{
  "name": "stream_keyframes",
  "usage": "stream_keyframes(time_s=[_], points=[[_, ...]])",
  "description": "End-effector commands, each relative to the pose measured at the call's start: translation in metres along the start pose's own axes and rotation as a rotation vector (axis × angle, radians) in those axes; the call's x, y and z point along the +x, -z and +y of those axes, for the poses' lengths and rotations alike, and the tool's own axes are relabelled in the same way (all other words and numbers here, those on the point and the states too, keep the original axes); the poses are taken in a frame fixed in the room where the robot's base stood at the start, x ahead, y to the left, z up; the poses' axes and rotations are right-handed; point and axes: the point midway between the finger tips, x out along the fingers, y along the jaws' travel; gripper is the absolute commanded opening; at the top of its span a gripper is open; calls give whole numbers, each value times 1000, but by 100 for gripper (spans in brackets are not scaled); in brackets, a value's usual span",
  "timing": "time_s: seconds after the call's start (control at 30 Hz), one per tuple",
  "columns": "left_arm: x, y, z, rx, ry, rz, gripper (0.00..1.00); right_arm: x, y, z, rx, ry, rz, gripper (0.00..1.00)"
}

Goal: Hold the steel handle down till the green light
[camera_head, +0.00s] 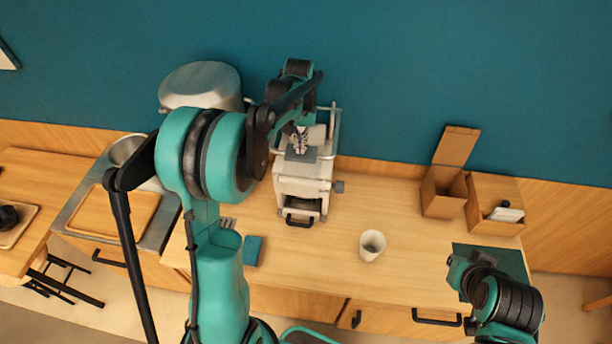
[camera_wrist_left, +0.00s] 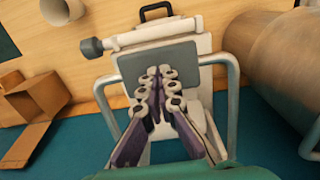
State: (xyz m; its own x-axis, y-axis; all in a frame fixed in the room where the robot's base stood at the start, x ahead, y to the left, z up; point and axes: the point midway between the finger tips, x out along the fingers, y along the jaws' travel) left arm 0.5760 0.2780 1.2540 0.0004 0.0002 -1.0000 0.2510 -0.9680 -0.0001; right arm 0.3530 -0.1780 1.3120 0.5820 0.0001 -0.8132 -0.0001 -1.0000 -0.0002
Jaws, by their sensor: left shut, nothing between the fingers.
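A white machine (camera_head: 303,187) stands on the wooden counter, with a grey panel on top and a knob on its side. Its steel handle (camera_head: 335,130) is a bent bar at the back; in the left wrist view the bar (camera_wrist_left: 235,90) shows on both sides of the machine. My left gripper (camera_head: 300,142) is above the machine's top, between the handle's side bars. In the left wrist view its fingertips (camera_wrist_left: 160,88) are together over the grey panel (camera_wrist_left: 150,62), with nothing between them. I cannot tell whether they touch it. No green light shows. Only part of my right arm shows.
A white cup (camera_head: 372,246) stands on the counter right of the machine. A large metal pot (camera_head: 203,82) is at the back left. Open cardboard boxes (camera_head: 444,192) stand at the right. A small teal box (camera_head: 253,250) lies near the front. Counter between cup and boxes is clear.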

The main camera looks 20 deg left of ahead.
Motion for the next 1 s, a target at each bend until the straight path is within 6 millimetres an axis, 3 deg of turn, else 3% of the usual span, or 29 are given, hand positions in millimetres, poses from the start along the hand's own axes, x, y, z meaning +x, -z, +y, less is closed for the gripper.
stream_keyframes(time_s=[0.77, 1.0], points=[[42, 0, 0, 0, 0, -1, 0, 26, -19, 0, 0, 0, 0, 0], [40, 0, 0, 0, 0, -1, 0, 25, -18, 0, 0, 0, 0, 0]])
